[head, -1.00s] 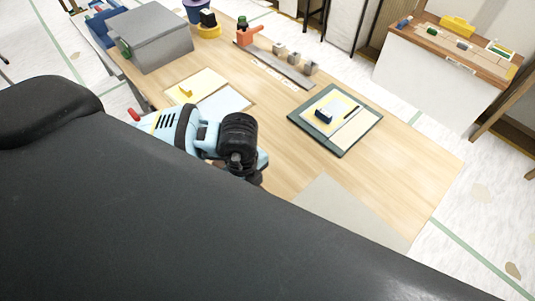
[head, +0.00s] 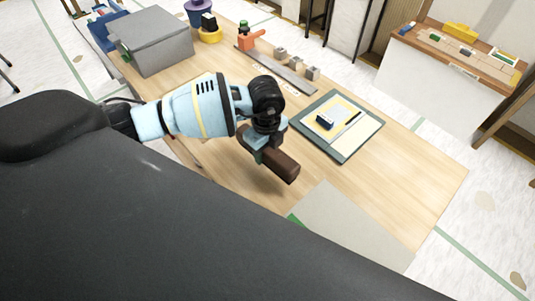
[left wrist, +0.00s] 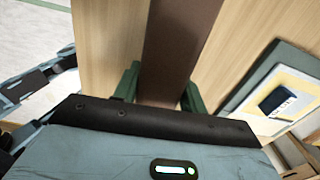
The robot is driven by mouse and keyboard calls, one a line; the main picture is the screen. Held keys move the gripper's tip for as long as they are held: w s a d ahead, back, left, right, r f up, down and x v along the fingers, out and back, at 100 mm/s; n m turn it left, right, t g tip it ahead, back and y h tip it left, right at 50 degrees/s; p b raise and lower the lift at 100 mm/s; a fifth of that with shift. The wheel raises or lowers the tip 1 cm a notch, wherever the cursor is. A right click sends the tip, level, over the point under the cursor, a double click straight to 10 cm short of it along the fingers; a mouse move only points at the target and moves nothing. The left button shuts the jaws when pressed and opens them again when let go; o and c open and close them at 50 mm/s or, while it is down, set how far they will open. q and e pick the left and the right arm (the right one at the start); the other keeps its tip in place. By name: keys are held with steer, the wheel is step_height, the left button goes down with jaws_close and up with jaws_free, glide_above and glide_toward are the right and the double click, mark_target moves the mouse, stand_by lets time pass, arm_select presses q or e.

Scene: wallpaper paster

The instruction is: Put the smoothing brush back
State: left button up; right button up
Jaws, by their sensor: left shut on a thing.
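The smoothing brush (head: 282,169), a dark brown bar, is in my left gripper (head: 263,148) above the table's near part. In the left wrist view the brown brush (left wrist: 179,40) runs between the two green fingers of my left gripper (left wrist: 160,92), which is shut on it. Only its brown body shows; I cannot make out any bristles. My right gripper is not in view.
A wooden table (head: 390,160) holds a green mat (head: 341,158) with small tools, a grey strip (head: 277,72) with small blocks, a grey box (head: 155,42) and a grey sheet (head: 350,225). The wood between mat and sheet is bare.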

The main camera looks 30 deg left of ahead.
arm_select(q)
steer(key=f, duration=0.1)
steer(key=w+f, duration=0.1)
steer(key=shift+f, duration=0.4)
steer(key=shift+s+f, duration=0.1)
steer(key=shift+f, duration=0.1)
steer(key=shift+f, duration=0.1)
steer(key=o, duration=1.1)
steer(key=shift+f, duration=0.1)
